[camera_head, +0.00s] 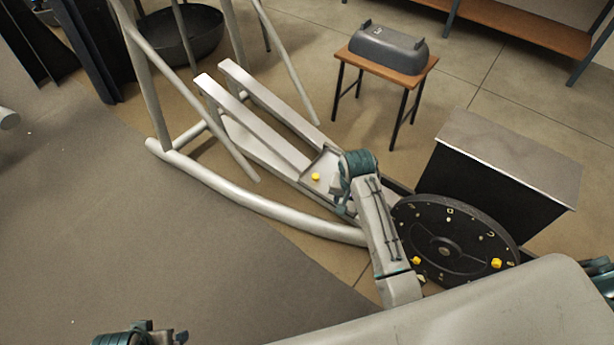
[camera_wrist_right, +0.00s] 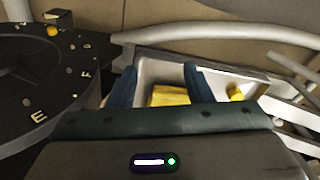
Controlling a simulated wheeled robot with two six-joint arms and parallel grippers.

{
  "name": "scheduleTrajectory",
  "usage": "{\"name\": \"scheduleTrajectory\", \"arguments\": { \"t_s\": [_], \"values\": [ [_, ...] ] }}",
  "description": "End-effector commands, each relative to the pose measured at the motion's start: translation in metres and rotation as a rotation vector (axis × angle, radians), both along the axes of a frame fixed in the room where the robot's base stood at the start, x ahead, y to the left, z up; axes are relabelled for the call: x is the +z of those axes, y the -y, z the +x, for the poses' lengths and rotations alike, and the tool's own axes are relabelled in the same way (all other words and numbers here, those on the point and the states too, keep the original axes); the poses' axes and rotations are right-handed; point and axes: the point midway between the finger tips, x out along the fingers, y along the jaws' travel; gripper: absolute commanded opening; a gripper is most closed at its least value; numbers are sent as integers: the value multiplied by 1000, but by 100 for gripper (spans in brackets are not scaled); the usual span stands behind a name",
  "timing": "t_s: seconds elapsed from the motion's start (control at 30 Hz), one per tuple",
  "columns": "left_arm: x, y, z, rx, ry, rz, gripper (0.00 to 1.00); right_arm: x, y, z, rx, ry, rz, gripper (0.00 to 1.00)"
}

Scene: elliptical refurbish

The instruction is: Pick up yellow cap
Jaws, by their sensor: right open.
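A yellow cap (camera_head: 315,176) lies in the pale tray (camera_head: 323,162) at the base of the elliptical machine. In the right wrist view a yellow piece (camera_wrist_right: 170,96) shows between the fingers of my right gripper (camera_wrist_right: 160,88), its lower part hidden by the gripper body. A second, small yellow piece (camera_wrist_right: 235,93) is right of the fingers. My right gripper is open over the tray; I cannot tell whether it touches the piece. In the head view its fingers are mostly hidden by my wrist. My left gripper (camera_head: 140,335) is cut off at the bottom edge.
A black disc (camera_head: 445,235) with letters and yellow pieces (camera_head: 416,260) (camera_head: 497,263) stands right of my arm. A dark box (camera_head: 505,175) is behind it. A small table (camera_head: 385,72) holds a grey cover (camera_head: 388,46). Pale tubes of the machine (camera_head: 250,205) flank the tray.

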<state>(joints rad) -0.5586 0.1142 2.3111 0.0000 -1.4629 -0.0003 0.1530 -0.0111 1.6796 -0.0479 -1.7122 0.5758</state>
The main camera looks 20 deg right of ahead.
Motion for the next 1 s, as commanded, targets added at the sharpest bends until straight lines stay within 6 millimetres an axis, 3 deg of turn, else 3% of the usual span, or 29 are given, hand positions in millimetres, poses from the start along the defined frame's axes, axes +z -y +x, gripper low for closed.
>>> {"name": "scheduleTrajectory", "arguments": {
  "t_s": [0.17, 0.4, 0.5, 0.67, 1.0],
  "values": [
    [-6, 0, 1, 1, -5, 0, 98, 13, -13, 44, -86, -26, 22, 46],
    [-17, -1, 2, 3, -10, -1, 98, 51, -39, 115, -240, -80, 50, 46],
    [-20, -1, 2, 3, -11, -1, 98, 65, -48, 133, -287, -98, 54, 46],
    [-21, -1, 2, 3, -11, -1, 98, 73, -54, 145, -321, -114, 54, 46],
    [-3, 1, -1, 0, 2, 0, 98, 25, -54, 145, -325, -115, 55, 46]
  ]
}}
